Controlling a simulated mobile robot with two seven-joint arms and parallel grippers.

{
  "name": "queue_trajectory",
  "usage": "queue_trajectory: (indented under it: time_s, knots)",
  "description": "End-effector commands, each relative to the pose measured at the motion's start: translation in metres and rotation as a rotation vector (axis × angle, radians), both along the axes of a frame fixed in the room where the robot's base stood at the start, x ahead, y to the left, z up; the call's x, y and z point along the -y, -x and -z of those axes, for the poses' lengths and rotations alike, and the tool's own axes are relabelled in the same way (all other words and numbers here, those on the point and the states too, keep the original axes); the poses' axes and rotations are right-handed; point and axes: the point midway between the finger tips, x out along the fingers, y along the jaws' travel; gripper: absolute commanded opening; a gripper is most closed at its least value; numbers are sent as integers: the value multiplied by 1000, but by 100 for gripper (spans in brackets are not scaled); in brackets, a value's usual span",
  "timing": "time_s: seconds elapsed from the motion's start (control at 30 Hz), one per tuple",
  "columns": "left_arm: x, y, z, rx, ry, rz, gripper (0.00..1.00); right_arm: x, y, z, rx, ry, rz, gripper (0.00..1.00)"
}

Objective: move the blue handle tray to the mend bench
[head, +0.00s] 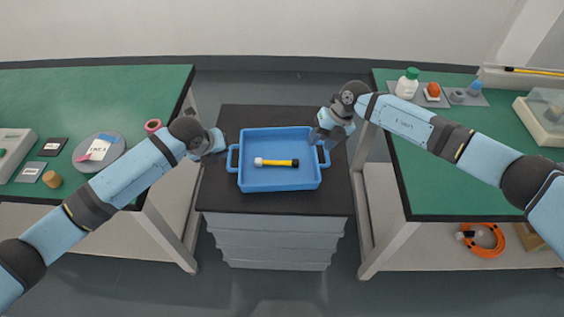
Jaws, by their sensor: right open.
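The blue handle tray (280,181) sits on the black top of a grey cabinet in the middle. It has a loop handle on its left and right sides. My right gripper (319,137) is open at the right handle, pointing down. I cannot tell whether it touches the handle. Neither bench is labelled as the mend bench in view.
A green-topped bench (120,82) stands left, with a round grey plate (112,157) and small items. Another green-topped bench (430,190) stands right, with a white bottle (407,84) and a grey-white device (545,118). An orange cable coil (484,250) lies on its lower shelf.

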Motion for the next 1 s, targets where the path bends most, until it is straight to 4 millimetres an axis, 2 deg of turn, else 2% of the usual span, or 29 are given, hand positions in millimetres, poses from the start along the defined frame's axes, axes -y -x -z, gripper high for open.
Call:
queue_trajectory:
  time_s: [0.03,0.1,0.23,0.53,0.67,0.77,1.0]
  knots:
    - [-7,-8,3,6,-41,39,22,20,-15,1,22,82,4,45]
    - [-13,-13,1,7,-84,84,22,40,-28,-3,37,164,13,45]
    - [-17,-17,-3,6,-121,126,22,57,-38,-8,48,239,21,45]
    - [-18,-17,-3,5,-123,129,22,59,-38,-9,49,245,22,45]
    - [-17,-20,2,4,-122,128,22,57,-38,-3,48,244,22,45]
    - [-14,-24,13,3,-122,128,22,55,-38,8,46,243,23,45]
    - [-6,-41,55,2,-120,127,22,46,-37,53,46,243,23,45]
